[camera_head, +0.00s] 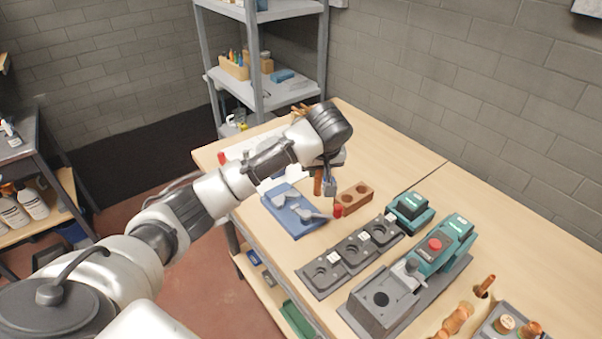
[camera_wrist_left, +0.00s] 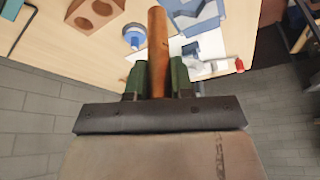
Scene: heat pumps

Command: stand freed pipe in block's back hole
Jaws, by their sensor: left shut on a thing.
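My left gripper (camera_head: 320,170) is above the workbench and is shut on a copper pipe (camera_head: 318,184). In the left wrist view the pipe (camera_wrist_left: 158,45) stands out from between the green fingers (camera_wrist_left: 162,78), clear of the block. The brown block (camera_head: 356,195) with round holes lies on the bench just right of the gripper in the head view. It shows in part at the top left of the left wrist view (camera_wrist_left: 97,10), cut by the frame edge. My right gripper is not in view.
A blue fixture (camera_head: 292,213) lies left of the block, with a small red piece (camera_head: 337,211) between them. A dark plate with round recesses (camera_head: 350,258) and green machines (camera_head: 444,246) stand nearer. The bench behind the block is clear.

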